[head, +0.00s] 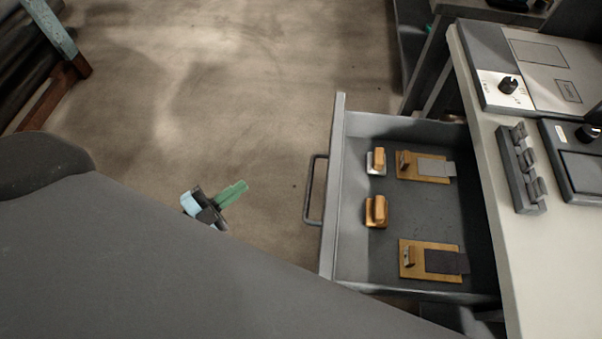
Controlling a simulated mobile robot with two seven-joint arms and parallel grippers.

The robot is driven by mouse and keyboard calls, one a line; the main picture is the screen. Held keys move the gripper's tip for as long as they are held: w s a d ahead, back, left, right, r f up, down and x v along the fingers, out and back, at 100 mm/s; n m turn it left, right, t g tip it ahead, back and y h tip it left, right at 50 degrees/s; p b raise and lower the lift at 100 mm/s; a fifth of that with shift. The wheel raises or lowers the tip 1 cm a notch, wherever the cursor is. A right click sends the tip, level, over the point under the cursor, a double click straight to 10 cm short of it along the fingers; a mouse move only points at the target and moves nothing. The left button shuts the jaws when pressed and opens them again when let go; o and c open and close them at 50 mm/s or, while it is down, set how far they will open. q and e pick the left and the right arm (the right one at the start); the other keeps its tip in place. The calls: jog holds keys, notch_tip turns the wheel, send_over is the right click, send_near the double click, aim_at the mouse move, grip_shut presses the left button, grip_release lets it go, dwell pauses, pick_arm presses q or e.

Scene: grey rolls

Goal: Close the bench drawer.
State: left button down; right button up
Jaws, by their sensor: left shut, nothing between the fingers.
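The grey bench drawer (338,230) stands pulled out to the left from under the white bench top (500,245). Its dark handle (311,190) is on its left front face. Inside lie two wooden stamps and two small wooden boards with grey sheets. My left gripper (240,190) has green fingers. It is shut and empty, to the left of the handle and apart from it. My large grey arm link hides the lower left and the near end of the drawer front. My right gripper is not in view.
On the bench are a grey device with a black knob (508,84), a small grey rack (521,170) and a dark device (575,160). A rack with dark rolls (25,60) stands at the upper left. The floor left of the drawer is clear.

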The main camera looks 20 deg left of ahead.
pick_arm(q)
jog(key=w+a+m+g+h+b, duration=0.3)
jog(key=m+g+h+b, duration=0.6)
jog(key=m, duration=0.9)
jog(key=shift+w+f+g+h+b, duration=0.3)
jog(key=shift+w+g+h, duration=0.2)
jog(key=shift+w+g, duration=0.7)
jog(key=shift+w+d, duration=0.1)
jog(key=x, duration=1.4)
jog(key=shift+t+p, duration=0.3)
jog(key=shift+p, duration=0.15)
jog(key=shift+w, duration=0.1)
